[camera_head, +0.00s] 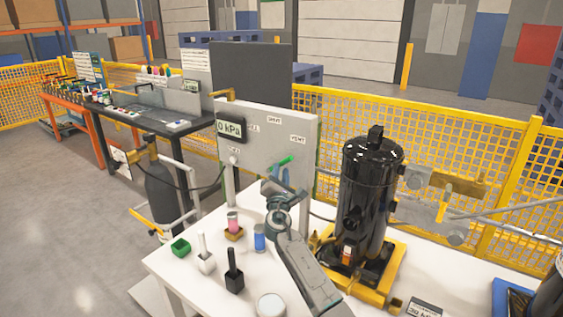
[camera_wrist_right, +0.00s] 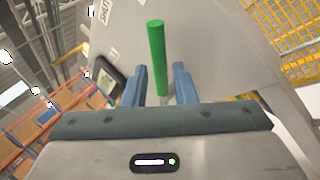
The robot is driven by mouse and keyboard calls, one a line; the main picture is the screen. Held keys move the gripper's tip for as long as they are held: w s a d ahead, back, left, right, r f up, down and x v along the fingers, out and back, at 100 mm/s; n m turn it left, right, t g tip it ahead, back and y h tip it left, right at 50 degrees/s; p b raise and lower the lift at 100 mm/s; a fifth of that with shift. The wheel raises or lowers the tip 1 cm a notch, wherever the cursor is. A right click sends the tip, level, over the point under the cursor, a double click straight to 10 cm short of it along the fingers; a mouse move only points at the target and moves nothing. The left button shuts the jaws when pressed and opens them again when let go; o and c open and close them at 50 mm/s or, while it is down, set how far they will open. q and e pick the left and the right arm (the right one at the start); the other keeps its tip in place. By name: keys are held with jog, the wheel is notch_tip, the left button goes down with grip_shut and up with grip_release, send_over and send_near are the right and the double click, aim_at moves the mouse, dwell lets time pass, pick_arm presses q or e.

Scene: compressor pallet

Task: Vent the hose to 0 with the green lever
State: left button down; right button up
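The green lever (camera_head: 284,161) is on the grey upright panel (camera_head: 270,140), lying slightly tilted up to the right in the head view. A VENT label (camera_head: 298,139) is to its upper right and another label (camera_head: 274,120) is above. The gauge (camera_head: 230,128) on the panel's left reads 0 kPa. My right gripper (camera_head: 281,174) is at the panel just below the lever. In the right wrist view its blue fingers (camera_wrist_right: 160,70) are open, with the green lever (camera_wrist_right: 157,50) between them and gaps on both sides. My left gripper is out of view.
The white table (camera_head: 190,278) carries a black compressor (camera_head: 368,195) on a yellow pallet (camera_head: 385,285) to the right. Small black, white and green items and a blue cylinder (camera_head: 260,238) stand left of my arm. A dark hose (camera_head: 207,190) runs left from the panel.

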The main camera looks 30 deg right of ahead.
aim_at(281, 165)
jog(key=shift+x, duration=2.25)
jog(key=shift+c, duration=0.3)
grip_shut()
